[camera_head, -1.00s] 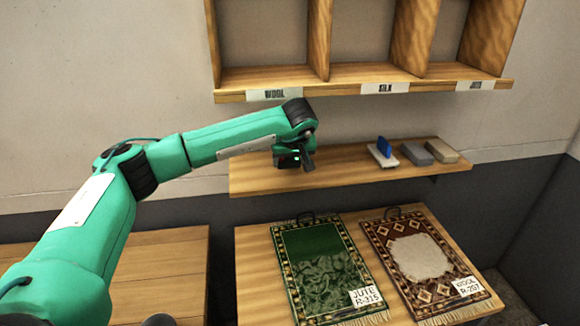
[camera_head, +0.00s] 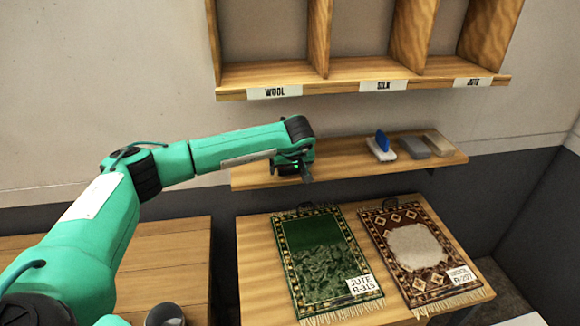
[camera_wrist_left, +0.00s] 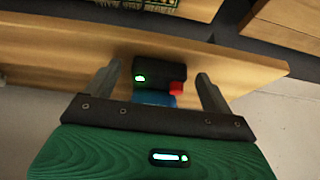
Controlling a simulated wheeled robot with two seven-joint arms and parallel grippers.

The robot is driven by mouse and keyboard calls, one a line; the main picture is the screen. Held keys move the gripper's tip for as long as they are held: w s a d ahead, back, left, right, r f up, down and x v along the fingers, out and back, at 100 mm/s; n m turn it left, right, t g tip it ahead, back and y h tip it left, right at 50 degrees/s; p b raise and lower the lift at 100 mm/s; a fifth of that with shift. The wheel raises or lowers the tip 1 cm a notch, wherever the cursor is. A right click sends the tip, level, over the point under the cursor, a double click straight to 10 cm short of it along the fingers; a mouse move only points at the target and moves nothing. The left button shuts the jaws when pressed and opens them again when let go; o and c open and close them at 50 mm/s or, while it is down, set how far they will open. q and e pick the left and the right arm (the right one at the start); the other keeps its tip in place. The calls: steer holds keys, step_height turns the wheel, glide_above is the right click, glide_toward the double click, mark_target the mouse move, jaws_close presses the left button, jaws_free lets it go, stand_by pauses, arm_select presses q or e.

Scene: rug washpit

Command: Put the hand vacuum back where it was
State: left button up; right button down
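A small dark device with a green light and a red button, which looks like the hand vacuum (camera_wrist_left: 158,72), shows in the left wrist view at the shelf, with a blue part on its near side. In the head view the hand vacuum (camera_head: 287,169) is a dark shape at the left part of the wooden shelf (camera_head: 345,165), partly hidden by my gripper. My left gripper (camera_wrist_left: 159,70) is open, with one finger on each side of the device and gaps showing. In the head view the left gripper (camera_head: 303,173) is low over the shelf. My right gripper is not in view.
On the shelf's right are a white item with a blue piece (camera_head: 381,147), a grey block (camera_head: 413,147) and a tan block (camera_head: 438,143). Labelled cubbies (camera_head: 362,88) hang above. Below, a table holds a green rug (camera_head: 322,262) and a brown rug (camera_head: 420,250).

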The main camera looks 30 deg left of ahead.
arm_select(q)
steer(key=b+v, duration=0.4)
steer(key=v, duration=0.8)
stand_by(0.5)
